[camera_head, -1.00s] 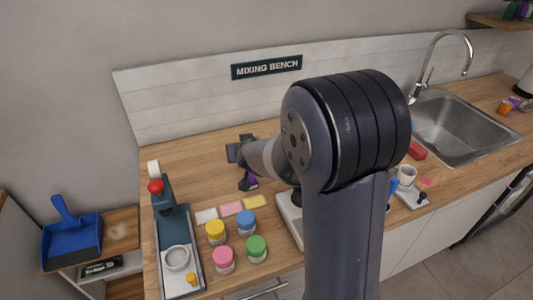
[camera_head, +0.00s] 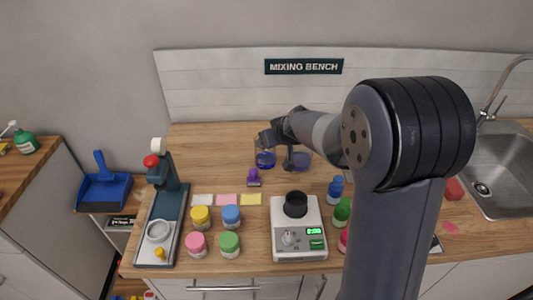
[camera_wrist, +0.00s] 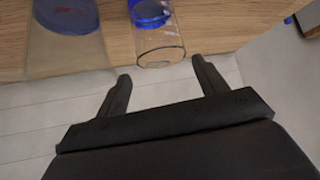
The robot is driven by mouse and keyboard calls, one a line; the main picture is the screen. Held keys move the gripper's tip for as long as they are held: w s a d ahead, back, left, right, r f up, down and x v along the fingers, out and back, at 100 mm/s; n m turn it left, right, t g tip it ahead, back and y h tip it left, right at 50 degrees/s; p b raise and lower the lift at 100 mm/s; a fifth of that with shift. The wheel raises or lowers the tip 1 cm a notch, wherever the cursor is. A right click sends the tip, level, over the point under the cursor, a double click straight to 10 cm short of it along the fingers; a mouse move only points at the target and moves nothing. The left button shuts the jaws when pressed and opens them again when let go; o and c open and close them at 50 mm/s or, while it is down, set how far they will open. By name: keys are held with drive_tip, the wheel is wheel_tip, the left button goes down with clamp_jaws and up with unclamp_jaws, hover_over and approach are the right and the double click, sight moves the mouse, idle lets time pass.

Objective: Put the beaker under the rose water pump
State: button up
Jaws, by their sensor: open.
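A clear glass beaker (camera_wrist: 160,45) with a blue base shows in the wrist view, just beyond and between my fingertips. My gripper (camera_wrist: 162,80) is open, with nothing between its fingers. A second, larger blue-bottomed glass vessel (camera_wrist: 68,22) stands to its left. In the head view two blue glass vessels, one on the left (camera_head: 265,160) and one on the right (camera_head: 301,162), stand at the back of the bench near my gripper (camera_head: 277,150). I cannot tell which is the task's beaker. No rose water pump can be made out; my arm hides part of the bench.
A small purple item (camera_head: 254,178) stands in front of the vessels. A scale (camera_head: 298,249) with a black cup (camera_head: 296,204), several coloured jars (camera_head: 230,217) and a press with a red knob (camera_head: 165,180) fill the front and left. The back left of the bench is clear.

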sight(265, 152)
drive_tip(key=shift+p+x, duration=0.75)
drive_tip(key=shift+x, duration=2.5)
drive_tip(key=shift+a, duration=0.1)
drive_tip(key=shift+r, duration=0.1)
drive_tip(key=c, duration=1.1)
drive_tip(key=shift+r, duration=0.1)
drive_tip(key=shift+c, duration=0.2)
